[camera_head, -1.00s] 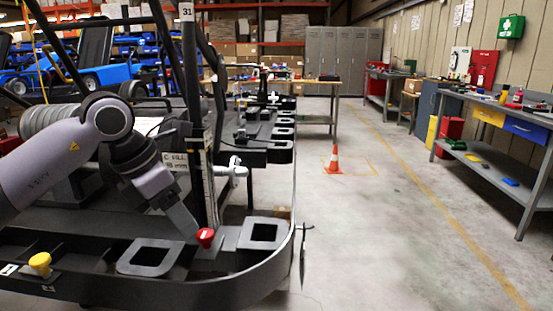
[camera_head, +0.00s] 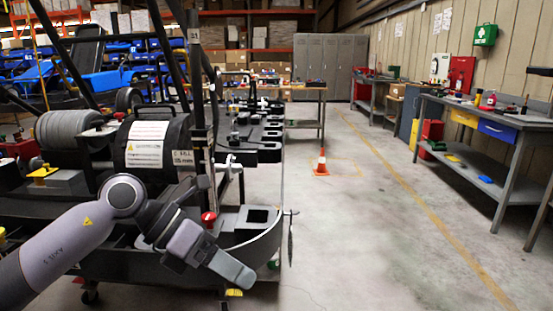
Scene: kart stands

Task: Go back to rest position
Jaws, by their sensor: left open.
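My left gripper (camera_head: 238,270) is at the lower middle of the head view, on the arm that comes in from the lower left. It is open, with no object visible between its fingers, and it is in front of the near kart stand (camera_head: 262,245). A red knob (camera_head: 208,218) on the stand is just above and behind the gripper. They look apart, though the exact gap cannot be told. My right gripper is not in view.
A black roll-like part with a white label (camera_head: 145,145) sits on the stand. An orange cone (camera_head: 321,165) stands on the open floor. A workbench (camera_head: 500,135) runs along the right wall.

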